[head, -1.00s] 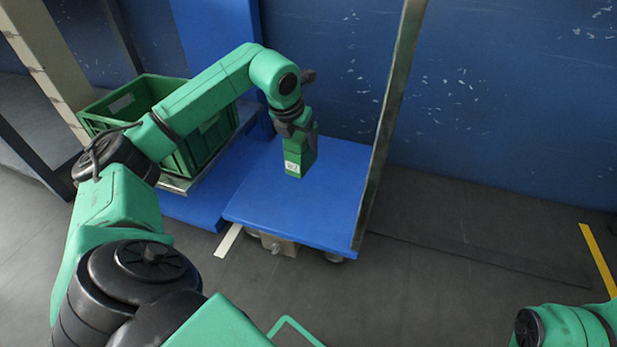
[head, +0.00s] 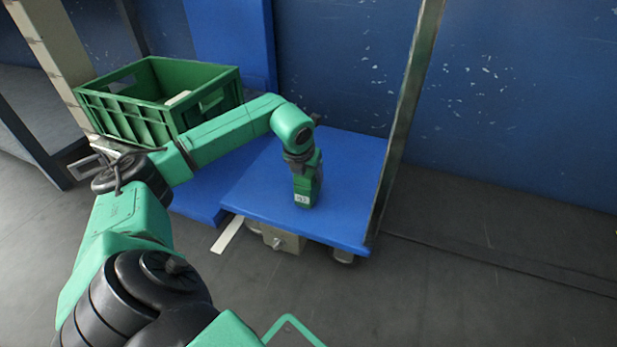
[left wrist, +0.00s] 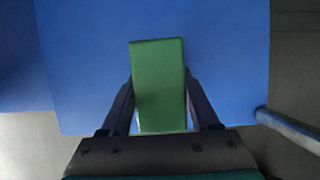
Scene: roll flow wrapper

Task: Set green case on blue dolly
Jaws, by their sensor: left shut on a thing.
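The green case (head: 307,190) is a small upright box with a white label, held over the blue dolly (head: 345,165). My left gripper (head: 303,168) is shut on the case from above. In the left wrist view the case (left wrist: 158,80) sits between the two dark fingers (left wrist: 158,100) with the blue deck (left wrist: 225,60) beneath it. The case's lower end is at or just above the deck; I cannot tell if it touches. My right gripper is not in view.
A green crate (head: 133,128) with a pale item inside stands left of the dolly. A metal post (head: 408,110) rises at the dolly's right edge. A blue wall (head: 520,100) is behind. The deck around the case is clear.

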